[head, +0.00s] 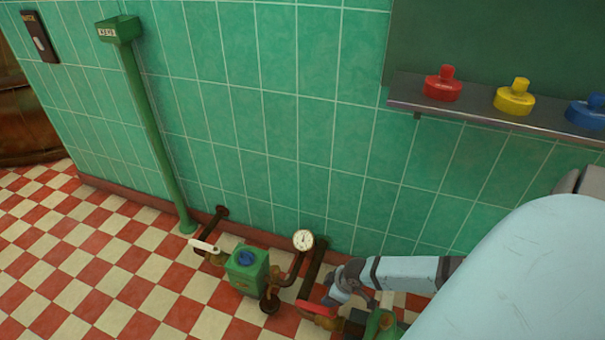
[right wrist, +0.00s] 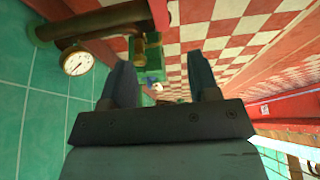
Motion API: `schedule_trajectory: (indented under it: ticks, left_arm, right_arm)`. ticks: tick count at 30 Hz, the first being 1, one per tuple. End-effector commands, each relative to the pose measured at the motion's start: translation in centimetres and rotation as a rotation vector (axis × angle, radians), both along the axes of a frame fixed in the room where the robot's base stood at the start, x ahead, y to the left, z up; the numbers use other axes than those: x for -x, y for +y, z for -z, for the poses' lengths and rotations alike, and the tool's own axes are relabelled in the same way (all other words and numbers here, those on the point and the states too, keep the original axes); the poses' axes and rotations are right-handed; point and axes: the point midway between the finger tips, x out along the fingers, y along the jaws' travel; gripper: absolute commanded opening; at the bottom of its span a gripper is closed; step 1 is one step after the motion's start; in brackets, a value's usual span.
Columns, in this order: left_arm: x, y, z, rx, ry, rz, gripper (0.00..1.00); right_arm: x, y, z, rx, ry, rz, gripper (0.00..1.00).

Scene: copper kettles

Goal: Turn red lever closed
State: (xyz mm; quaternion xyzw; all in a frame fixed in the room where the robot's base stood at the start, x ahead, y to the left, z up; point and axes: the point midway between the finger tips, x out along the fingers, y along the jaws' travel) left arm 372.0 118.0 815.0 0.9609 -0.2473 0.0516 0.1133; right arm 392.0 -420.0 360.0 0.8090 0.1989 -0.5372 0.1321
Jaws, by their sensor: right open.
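The red lever (head: 318,314) sits on the pipework at the bottom of the head view, just below my right gripper (head: 336,296). In the right wrist view, a red bar that looks like the lever (right wrist: 159,14) shows at the top, beyond my right gripper's two dark fingers (right wrist: 158,60). The fingers are spread apart with nothing between them. I cannot tell whether a finger touches the lever. Part of the lever's valve is hidden behind my arm. My left gripper is not in view.
A gauge (head: 303,240), a green box with a blue knob (head: 246,270) and a white-handled lever (head: 204,246) lie along the pipes. The tiled wall (head: 290,150) stands close behind. A shelf (head: 480,112) holds red, yellow and blue objects. The checkered floor at left is clear.

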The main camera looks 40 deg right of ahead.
Motion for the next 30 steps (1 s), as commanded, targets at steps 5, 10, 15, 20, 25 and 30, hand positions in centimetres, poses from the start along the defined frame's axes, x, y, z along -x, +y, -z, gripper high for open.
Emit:
schedule_trajectory:
  ticks: [5, 10, 15, 20, 25, 30]
  left_arm:
    - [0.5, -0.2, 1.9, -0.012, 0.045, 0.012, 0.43]
    - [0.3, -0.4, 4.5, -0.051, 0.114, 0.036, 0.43]
    - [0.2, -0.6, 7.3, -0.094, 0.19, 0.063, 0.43]
    - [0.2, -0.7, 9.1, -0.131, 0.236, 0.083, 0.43]
    - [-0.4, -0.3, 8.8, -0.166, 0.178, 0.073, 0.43]
    - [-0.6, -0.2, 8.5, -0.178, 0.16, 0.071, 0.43]
  right_arm:
    - [-0.5, 0.0, 2.2, 0.001, 0.011, 0.006, 0.55]
    - [-1.7, 0.6, 5.5, 0.001, 0.008, 0.006, 0.55]
    - [-2.9, 1.3, 8.9, 0.001, 0.007, 0.006, 0.55]
    - [-3.9, 1.8, 11.3, 0.002, 0.008, 0.006, 0.55]
    - [-4.4, 2.1, 12.6, 0.003, 0.007, 0.004, 0.55]
    - [-4.5, 2.1, 13.0, 0.003, 0.007, 0.004, 0.55]
